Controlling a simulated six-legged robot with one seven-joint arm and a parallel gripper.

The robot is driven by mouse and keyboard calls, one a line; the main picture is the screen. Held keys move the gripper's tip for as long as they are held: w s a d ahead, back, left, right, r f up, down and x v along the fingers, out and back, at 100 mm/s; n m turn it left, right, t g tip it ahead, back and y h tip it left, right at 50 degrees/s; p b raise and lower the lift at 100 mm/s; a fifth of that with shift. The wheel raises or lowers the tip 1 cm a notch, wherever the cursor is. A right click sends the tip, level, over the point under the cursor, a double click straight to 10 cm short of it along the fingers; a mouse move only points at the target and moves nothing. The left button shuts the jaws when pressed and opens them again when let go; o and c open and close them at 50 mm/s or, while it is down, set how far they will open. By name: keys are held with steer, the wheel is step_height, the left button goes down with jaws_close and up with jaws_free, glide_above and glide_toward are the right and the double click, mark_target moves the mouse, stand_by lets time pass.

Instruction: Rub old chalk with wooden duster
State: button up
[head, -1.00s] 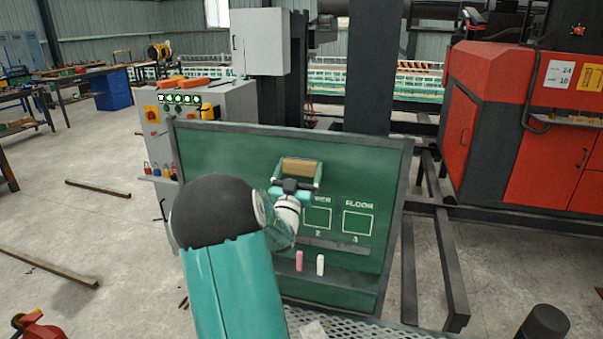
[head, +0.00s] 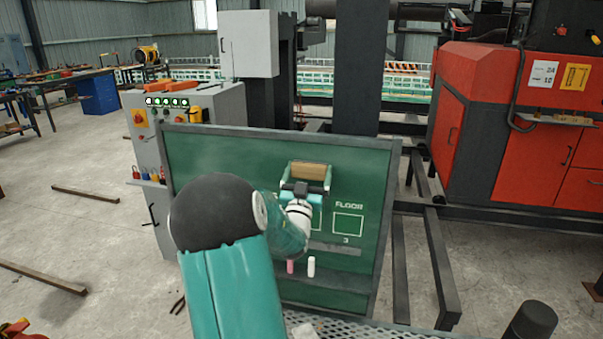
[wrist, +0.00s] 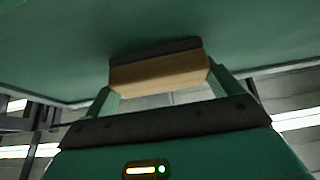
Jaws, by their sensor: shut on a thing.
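My gripper (head: 305,187) is shut on the wooden duster (head: 309,170), in front of the upper middle of the green chalkboard (head: 215,165). In the wrist view the duster (wrist: 160,73) is a tan wood block with a dark pad, held between my two fingers (wrist: 163,88). The pad faces the green board surface (wrist: 60,45) and looks very close to it; I cannot tell if they touch. The word FLOOR with a box (head: 348,224) and a 3 under it shows on the board's right. My arm hides the board's lower left and middle.
A pink chalk (head: 290,267) and a white chalk (head: 311,266) stand at the board's lower ledge. A grey control cabinet (head: 150,125) stands behind the board's left. A red machine (head: 480,130) and dark floor rails (head: 440,270) are at the right.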

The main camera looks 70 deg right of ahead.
steer(key=shift+s+d, duration=0.2)
steer(key=shift+s, duration=1)
steer(key=shift+s+d, duration=0.15)
steer(key=shift+s, duration=1.05)
steer(key=shift+d, duration=0.1)
steer(key=shift+w, duration=0.1)
steer(key=shift+w+a, duration=0.25)
steer(key=shift+w, duration=1.5)
steer(key=shift+w+a, duration=0.25)
steer(key=shift+w, duration=1.45)
steer(key=shift+w+a, duration=0.25)
steer(key=shift+w, duration=1.5)
steer(key=shift+c, duration=0.2)
steer(key=shift+a, duration=0.1)
steer(key=shift+s+a, duration=0.2)
steer(key=shift+a, duration=0.75)
steer(key=shift+s+a, duration=0.15)
steer(key=shift+a, duration=0.8)
steer(key=shift+s+a, duration=0.2)
steer(key=shift+a, duration=0.75)
steer(key=shift+s+a, duration=0.15)
steer(key=shift+a, duration=0.6)
steer(key=shift+s+a, duration=0.1)
steer(key=shift+a, duration=0.6)
